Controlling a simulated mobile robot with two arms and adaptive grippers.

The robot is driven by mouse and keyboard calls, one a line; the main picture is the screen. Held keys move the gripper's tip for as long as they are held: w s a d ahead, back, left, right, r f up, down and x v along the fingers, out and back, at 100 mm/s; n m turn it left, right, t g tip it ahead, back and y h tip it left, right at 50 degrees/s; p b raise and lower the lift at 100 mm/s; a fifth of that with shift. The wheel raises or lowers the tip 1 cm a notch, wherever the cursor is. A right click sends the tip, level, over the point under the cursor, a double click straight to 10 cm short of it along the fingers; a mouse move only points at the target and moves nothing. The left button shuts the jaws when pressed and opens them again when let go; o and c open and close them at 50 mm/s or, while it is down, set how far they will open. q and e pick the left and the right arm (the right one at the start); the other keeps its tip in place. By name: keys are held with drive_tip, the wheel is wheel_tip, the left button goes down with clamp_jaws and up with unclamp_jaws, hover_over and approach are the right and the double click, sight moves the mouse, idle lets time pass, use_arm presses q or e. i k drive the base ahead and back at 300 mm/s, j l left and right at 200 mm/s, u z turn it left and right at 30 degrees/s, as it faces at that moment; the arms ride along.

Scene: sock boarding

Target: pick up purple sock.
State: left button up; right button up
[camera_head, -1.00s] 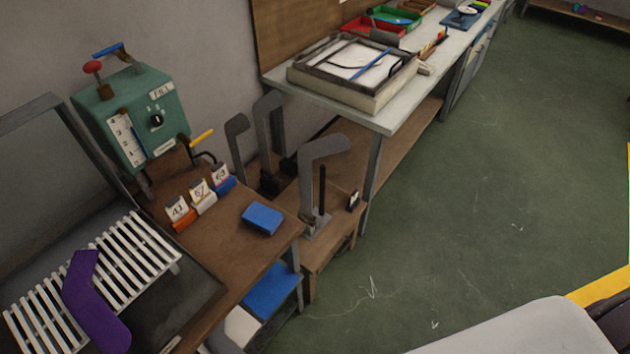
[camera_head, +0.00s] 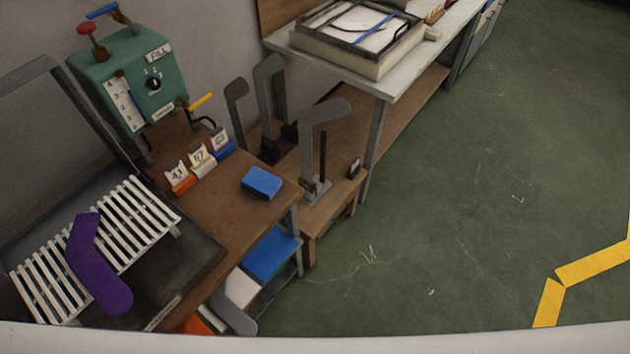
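The purple sock (camera_head: 98,272) lies flat across the white slatted rack (camera_head: 128,226) at the lower left. Its foot end hangs past the rack's slats over the dark tray. Neither of my grippers shows in this view.
A green control box (camera_head: 130,80) stands behind the rack. Numbered card holders (camera_head: 199,160) and a blue block (camera_head: 262,182) sit on the brown table (camera_head: 235,208). Grey sock-shaped boards (camera_head: 318,115) stand to its right.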

sight(112, 294)
drive_tip(key=k+u, duration=0.1)
drive_tip(key=u, duration=1.65)
